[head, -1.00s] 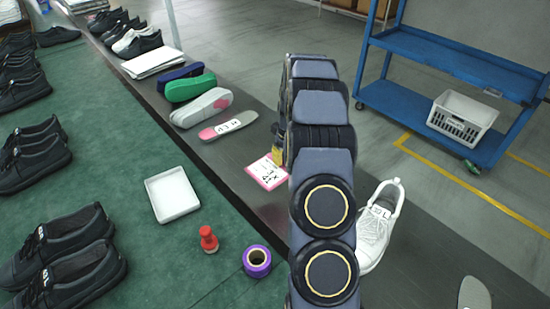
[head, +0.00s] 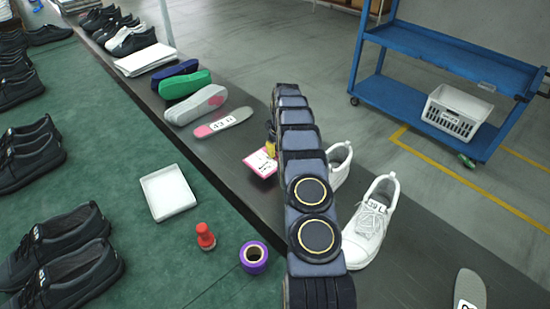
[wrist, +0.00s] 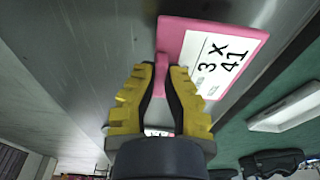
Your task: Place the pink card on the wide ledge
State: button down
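The pink card (head: 260,163) is a white label marked "3 x 41" with a pink border. In the wrist view, the card (wrist: 212,58) has a pink tab that sits between the yellow fingertips of my gripper (wrist: 163,68). My gripper is shut on this tab. In the head view, my gripper (head: 270,149) is mostly hidden behind my arm, and the card appears tilted and slightly above the dark belt (head: 235,165). I cannot tell which surface is the wide ledge.
White shoes (head: 372,222) stand right of my arm. A pink-and-grey insole (head: 222,123) and several soles lie behind the card. A white tray (head: 168,192), red stamp (head: 205,237) and purple tape roll (head: 254,257) are on the green table (head: 150,255). A blue cart (head: 440,60) stands beyond.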

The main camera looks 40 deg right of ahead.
aim_at(275, 158)
jog(key=shift+w+d+f, duration=0.1)
jog(key=shift+w+f, duration=0.05)
jog(key=shift+f, duration=1.55)
jog(key=shift+f, duration=0.1)
jog(key=c, duration=1.2)
grip_release()
jog(key=shift+o, duration=0.2)
